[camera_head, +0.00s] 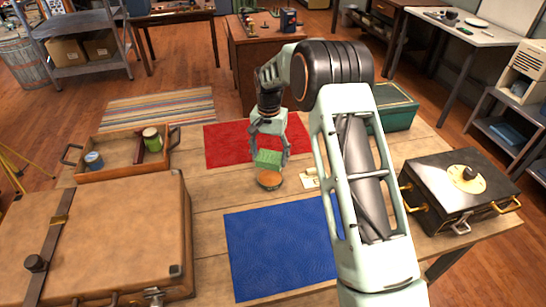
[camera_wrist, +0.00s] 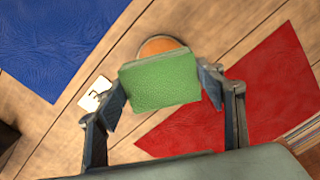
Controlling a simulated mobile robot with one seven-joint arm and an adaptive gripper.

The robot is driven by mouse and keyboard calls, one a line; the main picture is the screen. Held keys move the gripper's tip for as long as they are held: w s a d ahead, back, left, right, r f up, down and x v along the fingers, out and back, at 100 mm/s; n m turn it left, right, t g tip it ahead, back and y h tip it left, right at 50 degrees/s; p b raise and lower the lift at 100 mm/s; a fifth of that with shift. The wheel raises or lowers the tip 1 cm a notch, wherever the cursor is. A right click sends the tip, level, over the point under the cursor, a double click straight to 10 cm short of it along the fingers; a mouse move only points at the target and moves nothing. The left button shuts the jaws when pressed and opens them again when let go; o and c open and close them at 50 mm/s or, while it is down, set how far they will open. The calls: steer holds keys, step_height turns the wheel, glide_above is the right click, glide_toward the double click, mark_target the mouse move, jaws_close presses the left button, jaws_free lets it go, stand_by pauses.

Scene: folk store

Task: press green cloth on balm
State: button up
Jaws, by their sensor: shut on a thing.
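My gripper (camera_head: 269,158) is shut on a green cloth (camera_head: 268,158), a small textured block-like piece. The cloth (camera_wrist: 160,80) also shows between the two fingers in the wrist view. The balm (camera_head: 269,180) is a round, low tin with an orange-brown top, standing on the wooden table just below and in front of the cloth in the head view. In the wrist view the balm (camera_wrist: 158,45) is partly hidden behind the cloth. I cannot tell whether the cloth touches it.
A red mat (camera_head: 225,145) lies behind the gripper and a blue mat (camera_head: 275,250) in front. A small card (camera_head: 309,181) lies right of the balm. A wooden tray (camera_head: 110,174), a brown suitcase (camera_head: 110,235), a black box (camera_head: 440,185) and a green box (camera_head: 397,118) stand around.

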mark_target(270, 178)
steer(key=shift+w+f, duration=0.2)
steer(key=shift+w, duration=0.05)
steer(key=shift+f+b, duration=1.55)
steer(key=shift+f, duration=1.35)
steer(key=shift+s+f+b, duration=0.1)
steer(key=shift+f+b, duration=0.4)
steer(key=shift+f, duration=0.1)
steer(key=shift+r, duration=0.1)
steer(key=shift+r+p, duration=1.75)
steer(key=shift+r, duration=1.75)
steer(key=shift+d, duration=0.1)
steer(key=s+d+r+n+p, duration=0.1)
steer(key=s+d+r+n, duration=0.1)
steer(key=s+d, duration=0.4)
steer(key=s+d+r+n+p, duration=0.1)
steer(key=s+d+r, duration=0.3)
steer(key=s+d, duration=0.3)
steer(key=s, duration=0.5)
steer(key=shift+r+n, duration=0.3)
steer(key=shift+n, duration=0.1)
